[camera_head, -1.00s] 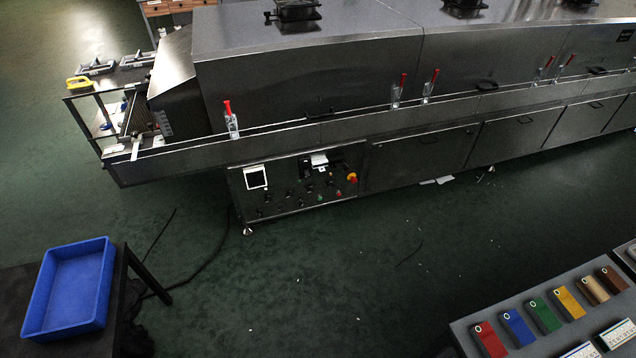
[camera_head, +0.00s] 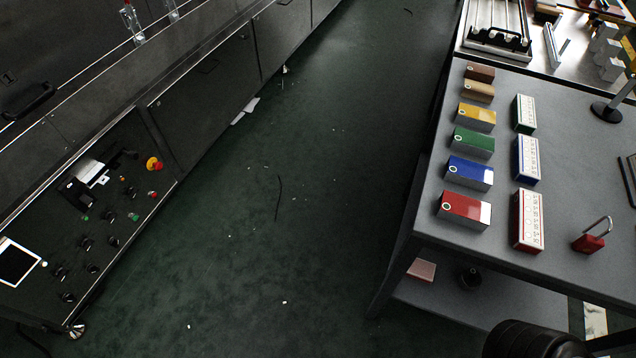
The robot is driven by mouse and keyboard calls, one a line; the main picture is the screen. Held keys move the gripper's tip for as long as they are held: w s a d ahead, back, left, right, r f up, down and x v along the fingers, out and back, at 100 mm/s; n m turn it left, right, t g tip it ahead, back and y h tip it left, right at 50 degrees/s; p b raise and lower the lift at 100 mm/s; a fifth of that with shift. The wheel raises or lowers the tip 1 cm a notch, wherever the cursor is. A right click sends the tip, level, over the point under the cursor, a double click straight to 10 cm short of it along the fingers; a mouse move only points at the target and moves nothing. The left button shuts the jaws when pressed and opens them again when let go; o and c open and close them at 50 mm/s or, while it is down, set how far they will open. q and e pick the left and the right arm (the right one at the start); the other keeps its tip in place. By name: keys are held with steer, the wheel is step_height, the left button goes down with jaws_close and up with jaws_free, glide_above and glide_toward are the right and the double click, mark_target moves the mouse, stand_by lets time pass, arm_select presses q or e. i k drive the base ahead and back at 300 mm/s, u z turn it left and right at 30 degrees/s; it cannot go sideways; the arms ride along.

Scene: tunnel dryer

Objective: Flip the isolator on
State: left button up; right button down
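The dryer's control panel (camera_head: 110,205) is at the left in the head view, with several black knobs and small coloured buttons. A red knob on a yellow round plate (camera_head: 153,164) sits near the panel's far upper corner; it looks like the isolator, but its handle position is too small to tell. A black box with a white label (camera_head: 84,180) is mounted to its left. A white-framed screen (camera_head: 15,262) is at the panel's near end. Neither of my grippers is in view.
A grey table (camera_head: 590,262) at the right holds several coloured blocks, boxes and a red padlock (camera_head: 590,238). A dark floor aisle (camera_head: 290,190) with small litter lies clear between table and dryer. A dark rounded part shows at the bottom right edge.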

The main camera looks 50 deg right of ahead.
mark_target(85, 197)
steer(key=u, duration=0.2)
steer(key=i, duration=1.55)
steer(key=u, duration=0.25)
